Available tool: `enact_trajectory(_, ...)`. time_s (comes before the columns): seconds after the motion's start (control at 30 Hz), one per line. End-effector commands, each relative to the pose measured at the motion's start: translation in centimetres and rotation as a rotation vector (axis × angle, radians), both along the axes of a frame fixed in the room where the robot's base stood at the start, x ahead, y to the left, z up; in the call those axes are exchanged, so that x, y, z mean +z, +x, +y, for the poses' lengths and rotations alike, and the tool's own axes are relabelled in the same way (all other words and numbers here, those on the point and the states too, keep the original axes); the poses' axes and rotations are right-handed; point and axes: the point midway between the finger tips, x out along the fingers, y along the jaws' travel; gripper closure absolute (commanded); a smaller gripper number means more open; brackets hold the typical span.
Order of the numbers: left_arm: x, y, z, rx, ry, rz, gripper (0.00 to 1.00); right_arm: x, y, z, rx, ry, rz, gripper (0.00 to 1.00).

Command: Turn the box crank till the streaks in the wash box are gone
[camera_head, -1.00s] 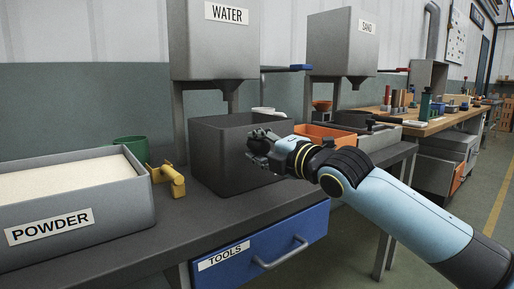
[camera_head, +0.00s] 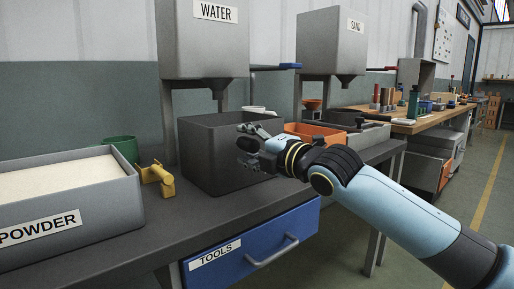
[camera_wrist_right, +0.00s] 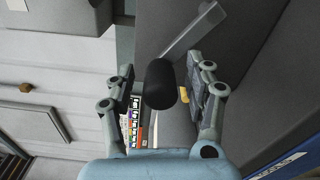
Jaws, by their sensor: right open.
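The dark grey wash box (camera_head: 208,160) stands on the bench below the water tank. Its inside is mostly hidden by its walls, so I cannot see any streaks. My right gripper (camera_head: 251,147) is at the front right side of the box. In the right wrist view the crank shows as a grey bar (camera_wrist_right: 192,32) ending in a black knob (camera_wrist_right: 160,86). The right gripper is open, with a finger on each side of the knob and gaps visible. In the head view the gripper hides the crank. My left gripper is out of view.
The powder tray (camera_head: 128,205), a yellow object (camera_head: 157,178) and a green container (camera_head: 125,147) are left of the box. The water tank (camera_head: 205,50) hangs above. An orange bin (camera_head: 312,131) stands to the right. The blue tools drawer (camera_head: 228,262) is below.

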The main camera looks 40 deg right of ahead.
Motion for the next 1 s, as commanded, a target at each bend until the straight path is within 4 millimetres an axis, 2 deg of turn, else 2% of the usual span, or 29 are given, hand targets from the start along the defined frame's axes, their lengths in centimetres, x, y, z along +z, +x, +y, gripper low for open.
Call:
enact_trajectory(0.13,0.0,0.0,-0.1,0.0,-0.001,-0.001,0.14,-0.1,-1.6,-0.1,0.001,-0.006,0.003,0.47)
enact_trajectory(0.4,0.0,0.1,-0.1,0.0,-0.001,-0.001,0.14,-0.1,-6.3,-0.5,0.002,-0.012,0.005,0.47)
enact_trajectory(0.6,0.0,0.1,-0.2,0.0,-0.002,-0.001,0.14,-0.1,-9.1,-0.7,0.003,-0.011,0.006,0.47)
enact_trajectory(0.8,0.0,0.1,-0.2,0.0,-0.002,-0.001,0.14,-0.1,-11.0,-0.9,-0.001,-0.011,0.007,0.47)
enact_trajectory(1.0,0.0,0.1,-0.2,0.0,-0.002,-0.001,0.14,0.0,-11.8,-0.9,0.0,-0.003,0.002,0.47)
